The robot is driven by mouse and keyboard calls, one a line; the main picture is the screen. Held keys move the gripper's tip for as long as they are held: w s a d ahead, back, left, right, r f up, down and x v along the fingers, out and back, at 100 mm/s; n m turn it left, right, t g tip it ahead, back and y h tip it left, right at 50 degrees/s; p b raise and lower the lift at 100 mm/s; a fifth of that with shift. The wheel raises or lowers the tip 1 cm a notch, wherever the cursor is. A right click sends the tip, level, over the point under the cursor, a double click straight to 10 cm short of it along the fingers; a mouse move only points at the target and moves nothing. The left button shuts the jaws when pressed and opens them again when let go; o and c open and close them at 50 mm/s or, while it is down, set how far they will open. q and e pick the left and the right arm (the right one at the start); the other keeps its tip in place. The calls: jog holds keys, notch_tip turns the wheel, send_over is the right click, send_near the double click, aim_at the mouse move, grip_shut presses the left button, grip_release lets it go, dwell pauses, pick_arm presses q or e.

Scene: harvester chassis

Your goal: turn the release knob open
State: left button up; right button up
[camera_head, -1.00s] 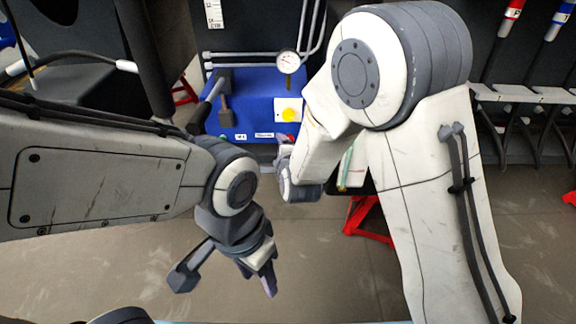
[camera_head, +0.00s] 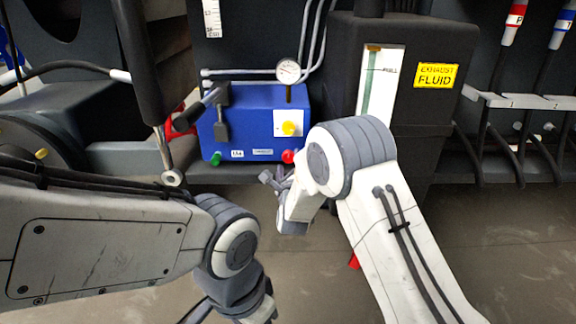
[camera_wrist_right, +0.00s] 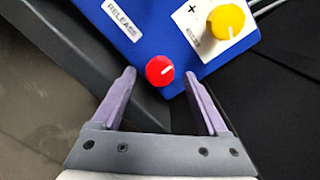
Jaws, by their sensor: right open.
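The blue unit (camera_head: 250,105) stands on a shelf, with a red knob (camera_head: 288,156) at its lower right corner. In the right wrist view, the red knob (camera_wrist_right: 160,70) has a white pointer mark and sits near a RELEASE label (camera_wrist_right: 123,20). My right gripper (camera_head: 272,180) is just below the knob in the head view. In the wrist view, its open fingers (camera_wrist_right: 159,78) have their tips on either side of the knob, with gaps; contact is not visible. My left gripper is at the bottom edge of the head view, its fingertips cut off.
A yellow knob (camera_head: 289,128) sits above the red one, and a green knob (camera_head: 215,158) is at the unit's left. A gauge (camera_head: 288,70) rises above the unit. A dark exhaust fluid tank (camera_head: 420,110) stands close on the right.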

jog(key=shift+w, duration=0.95)
grip_shut()
